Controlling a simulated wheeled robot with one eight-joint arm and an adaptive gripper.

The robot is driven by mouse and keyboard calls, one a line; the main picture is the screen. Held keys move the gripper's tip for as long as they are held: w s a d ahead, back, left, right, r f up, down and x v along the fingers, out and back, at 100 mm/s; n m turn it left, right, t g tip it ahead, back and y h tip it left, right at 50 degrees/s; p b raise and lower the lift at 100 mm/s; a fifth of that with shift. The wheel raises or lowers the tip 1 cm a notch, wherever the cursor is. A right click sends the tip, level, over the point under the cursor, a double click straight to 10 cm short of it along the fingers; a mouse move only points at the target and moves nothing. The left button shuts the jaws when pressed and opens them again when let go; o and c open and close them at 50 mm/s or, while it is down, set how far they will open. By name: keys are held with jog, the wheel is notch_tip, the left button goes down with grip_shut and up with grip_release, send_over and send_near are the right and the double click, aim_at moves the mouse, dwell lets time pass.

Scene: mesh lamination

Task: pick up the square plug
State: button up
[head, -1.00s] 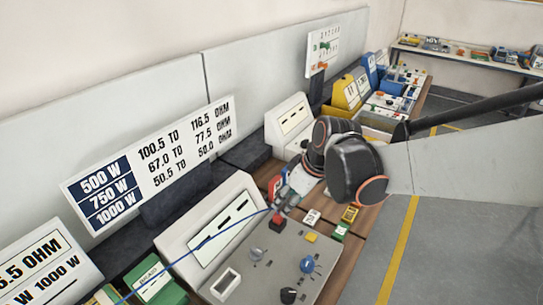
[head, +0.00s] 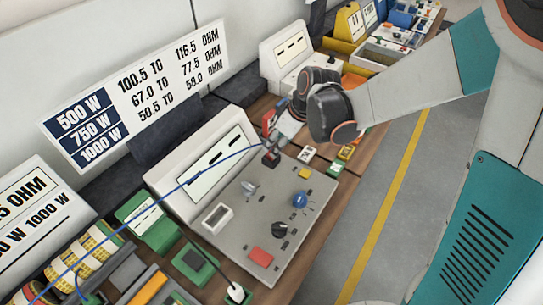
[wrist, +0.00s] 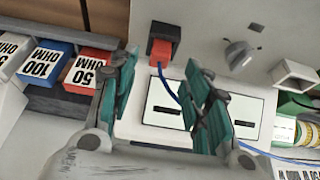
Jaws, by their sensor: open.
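The square plug (wrist: 161,48) is a red block with a blue cable, seated in a dark square socket at the top of the wrist view. In the head view the plug and socket (head: 271,156) are small and dark at the far corner of the grey panel, with the cable running left. My gripper (wrist: 161,78) is open, its teal-padded fingers spread either side of the cable. The plug lies beyond the fingertips, apart from them. In the head view my gripper (head: 286,130) hangs just above and right of the plug; its fingers are partly hidden.
The grey control panel (head: 240,215) carries knobs, a white-rimmed slot and a red button (head: 261,257). A white meter box (head: 205,160) stands behind it. Red (wrist: 89,72) and blue (wrist: 45,62) labelled blocks sit left in the wrist view. The blue cable crosses the work area.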

jog(key=b+x, duration=0.2)
jog(key=x, duration=0.3)
grip_shut()
